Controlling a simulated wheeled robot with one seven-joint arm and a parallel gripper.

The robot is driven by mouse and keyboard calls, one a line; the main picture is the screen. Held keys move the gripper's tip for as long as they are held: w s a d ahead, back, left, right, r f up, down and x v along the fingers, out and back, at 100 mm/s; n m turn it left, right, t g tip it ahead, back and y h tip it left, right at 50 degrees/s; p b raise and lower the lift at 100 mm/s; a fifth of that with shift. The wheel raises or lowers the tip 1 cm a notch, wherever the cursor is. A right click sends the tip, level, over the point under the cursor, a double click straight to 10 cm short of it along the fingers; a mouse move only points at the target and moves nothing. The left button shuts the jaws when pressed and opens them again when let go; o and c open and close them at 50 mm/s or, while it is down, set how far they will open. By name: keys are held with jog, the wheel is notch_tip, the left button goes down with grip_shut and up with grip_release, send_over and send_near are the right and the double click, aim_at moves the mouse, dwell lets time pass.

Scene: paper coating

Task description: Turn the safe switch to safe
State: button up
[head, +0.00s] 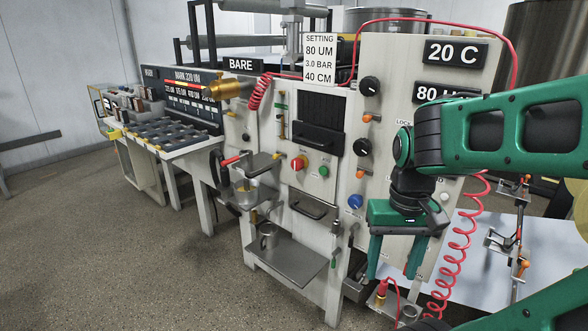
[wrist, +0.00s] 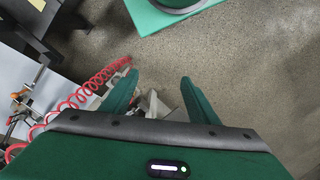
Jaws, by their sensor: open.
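My gripper (head: 394,262) hangs open and empty, fingers downward, in front of the lower right of the machine's pale control panel (head: 391,55). In the wrist view my gripper (wrist: 158,84) shows two spread green fingers with nothing gripped, over part of a red coiled hose and the floor. I cannot make out a safe switch for certain. Two black knobs, the upper (head: 369,86) and the lower (head: 362,147), are on the panel's left side.
A blue knob (head: 355,202) is low on the panel. A red knob (head: 298,163) and a green button (head: 323,171) sit further left. A red coiled hose (head: 457,262) hangs right of my gripper. Bare floor (head: 120,255) lies open at left.

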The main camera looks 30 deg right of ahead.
jog(key=w+d+f+m+h, duration=0.1)
jog(key=w+d+m+h, duration=0.3)
jog(key=w, duration=0.7)
jog(key=w+d+m+h, duration=0.1)
jog(key=w+d+h, duration=0.1)
jog(key=w+d, duration=0.6)
jog(key=w+d+f+m+h, duration=0.1)
jog(key=w+d+m+h, duration=0.2)
jog(key=w, duration=1)
jog(key=m+t+h, duration=0.1)
jog(key=t+h, duration=0.5)
jog(key=h, duration=0.2)
send_near(295, 166)
jog(key=x, duration=1)
jog(key=shift+w+d, duration=0.2)
